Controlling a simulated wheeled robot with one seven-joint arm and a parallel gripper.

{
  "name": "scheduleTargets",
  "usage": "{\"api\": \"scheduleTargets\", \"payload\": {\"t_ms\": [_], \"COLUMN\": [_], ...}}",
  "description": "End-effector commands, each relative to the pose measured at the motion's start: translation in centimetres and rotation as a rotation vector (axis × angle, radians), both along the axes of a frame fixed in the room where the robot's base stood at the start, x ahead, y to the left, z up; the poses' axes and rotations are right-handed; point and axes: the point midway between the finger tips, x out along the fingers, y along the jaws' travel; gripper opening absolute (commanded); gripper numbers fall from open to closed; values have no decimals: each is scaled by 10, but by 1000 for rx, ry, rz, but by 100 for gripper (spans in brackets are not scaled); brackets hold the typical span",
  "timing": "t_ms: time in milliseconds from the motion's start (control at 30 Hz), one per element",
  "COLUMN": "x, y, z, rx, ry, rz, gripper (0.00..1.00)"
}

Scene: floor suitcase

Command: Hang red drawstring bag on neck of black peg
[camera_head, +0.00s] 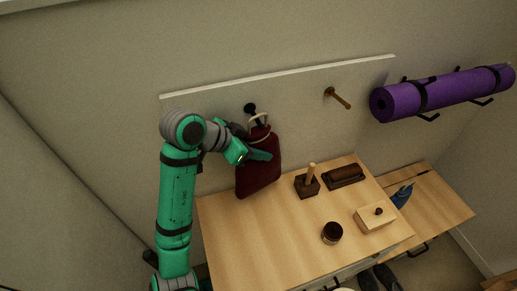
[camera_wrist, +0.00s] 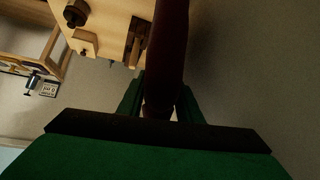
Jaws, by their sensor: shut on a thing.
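The dark red drawstring bag (camera_head: 259,176) is upright in front of the wall board, above the left part of the wooden top. My gripper (camera_head: 258,155) is shut on its upper part. The bag also shows as a dark red strip between my fingers in the wrist view (camera_wrist: 168,55). Its pale cord loop (camera_head: 261,117) stands up above the bag, close to the black peg (camera_head: 250,107). The peg's dark round end shows just left of the loop. I cannot tell whether the loop is around the peg's neck or only beside it.
A brown peg (camera_head: 338,98) sticks out of the pale board (camera_head: 290,78) to the right. A purple rolled mat (camera_head: 440,91) rests on wall hooks.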

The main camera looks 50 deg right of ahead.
Motion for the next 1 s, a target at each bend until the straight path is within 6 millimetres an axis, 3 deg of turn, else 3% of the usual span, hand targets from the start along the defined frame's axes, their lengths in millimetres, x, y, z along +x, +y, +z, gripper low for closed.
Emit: {"api": "scheduleTargets", "payload": {"t_ms": [433,467,533,833,1000], "x": [0,0,0,0,3], "y": [0,0,0,1,10], "z": [1,1,1,0,11], "rx": [-1,-1,-1,1,1], "ry": [-1,-1,-1,0,-2], "rz": [0,0,0,0,0], "gripper": [0,39,54,54,54]}}
